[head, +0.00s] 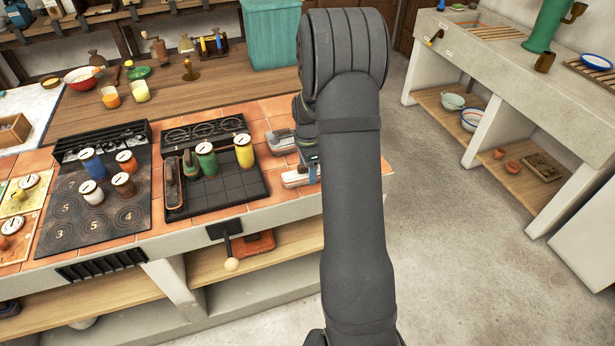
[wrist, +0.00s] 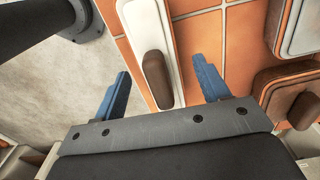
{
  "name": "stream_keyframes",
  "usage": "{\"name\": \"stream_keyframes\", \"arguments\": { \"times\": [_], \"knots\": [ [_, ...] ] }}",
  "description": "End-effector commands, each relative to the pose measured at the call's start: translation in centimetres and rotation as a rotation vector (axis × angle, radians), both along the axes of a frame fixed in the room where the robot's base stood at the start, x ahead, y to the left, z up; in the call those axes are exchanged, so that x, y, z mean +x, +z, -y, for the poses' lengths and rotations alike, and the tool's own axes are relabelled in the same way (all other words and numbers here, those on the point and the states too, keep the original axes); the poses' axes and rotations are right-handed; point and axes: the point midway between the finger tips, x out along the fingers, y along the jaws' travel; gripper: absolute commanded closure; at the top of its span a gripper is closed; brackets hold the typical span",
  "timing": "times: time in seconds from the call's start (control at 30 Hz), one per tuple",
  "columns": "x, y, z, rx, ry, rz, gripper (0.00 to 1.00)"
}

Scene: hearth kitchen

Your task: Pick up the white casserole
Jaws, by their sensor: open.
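A long white casserole with rounded corners and a brown handle on top (wrist: 143,40) lies on the orange tiles near the counter's edge in the wrist view. My gripper (wrist: 163,88) is open above it. One blue finger is on each side, and the casserole's near end lies between them, with gaps showing on both sides. In the head view a white dish (head: 296,180), seemingly the same one, sits at the right end of the counter, partly hidden by my arm. My gripper (head: 312,168) is mostly hidden there.
A second pale dish (wrist: 300,22) and a brown one (wrist: 285,95) lie right of my gripper. The dark griddle (head: 235,192) bears green and yellow canisters. A dark hob (head: 100,235) with several canisters is further left. Open floor (head: 450,260) lies right of the counter.

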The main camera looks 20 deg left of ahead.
Motion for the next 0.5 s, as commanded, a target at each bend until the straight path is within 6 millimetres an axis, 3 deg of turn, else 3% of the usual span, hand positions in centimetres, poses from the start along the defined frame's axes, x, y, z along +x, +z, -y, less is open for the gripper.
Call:
{"name": "stream_keyframes", "arguments": {
  "times": [0.3,0.5],
  "knots": [
    [0.01,-0.72,-0.01,0.001,0.0,0.001,0.32],
    [0.01,-0.7,-0.01,0.001,0.0,0.001,0.69]
  ]
}}
